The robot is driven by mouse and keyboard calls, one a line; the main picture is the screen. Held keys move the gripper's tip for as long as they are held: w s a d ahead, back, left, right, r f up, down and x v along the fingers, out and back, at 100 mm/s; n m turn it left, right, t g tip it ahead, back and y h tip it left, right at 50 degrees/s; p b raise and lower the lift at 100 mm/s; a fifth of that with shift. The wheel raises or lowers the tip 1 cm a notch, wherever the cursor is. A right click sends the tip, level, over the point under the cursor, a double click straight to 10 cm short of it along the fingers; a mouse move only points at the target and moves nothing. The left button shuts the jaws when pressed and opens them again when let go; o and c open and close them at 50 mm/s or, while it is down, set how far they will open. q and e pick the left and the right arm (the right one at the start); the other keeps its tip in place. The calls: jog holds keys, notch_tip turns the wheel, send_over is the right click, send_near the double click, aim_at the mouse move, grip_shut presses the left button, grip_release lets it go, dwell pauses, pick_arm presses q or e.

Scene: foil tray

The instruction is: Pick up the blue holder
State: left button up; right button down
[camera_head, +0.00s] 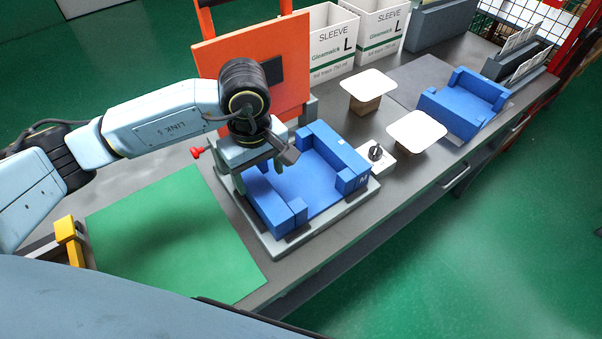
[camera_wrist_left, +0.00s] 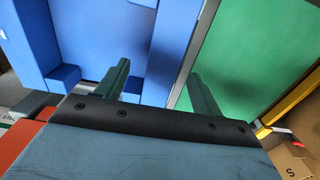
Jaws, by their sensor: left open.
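A blue holder (camera_head: 312,188) with raised corner walls sits in a grey fixture (camera_head: 285,248) in the middle of the bench. My left gripper (camera_head: 261,176) is over the holder's left side, pointing down and open. In the left wrist view, a blue wall of the holder (camera_wrist_left: 166,45) runs between the two spread fingers of the gripper (camera_wrist_left: 160,88). One finger is on the holder's inner side, the other on the side of the green mat. I cannot tell whether either touches the wall. A second blue holder (camera_head: 462,106) lies farther right on the bench. My right gripper is not in view.
An orange panel (camera_head: 290,95) stands behind the fixture. A green mat (camera_head: 165,235) lies at the left. White sleeve boxes (camera_head: 333,40) stand at the back.

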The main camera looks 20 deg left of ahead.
aim_at(260, 187)
pick_arm(q)
jog(key=f, duration=0.5)
jog(key=shift+s+a+f, duration=0.15)
jog(key=shift+s, duration=0.1)
jog(key=shift+w, duration=0.1)
jog(key=c, duration=1.4)
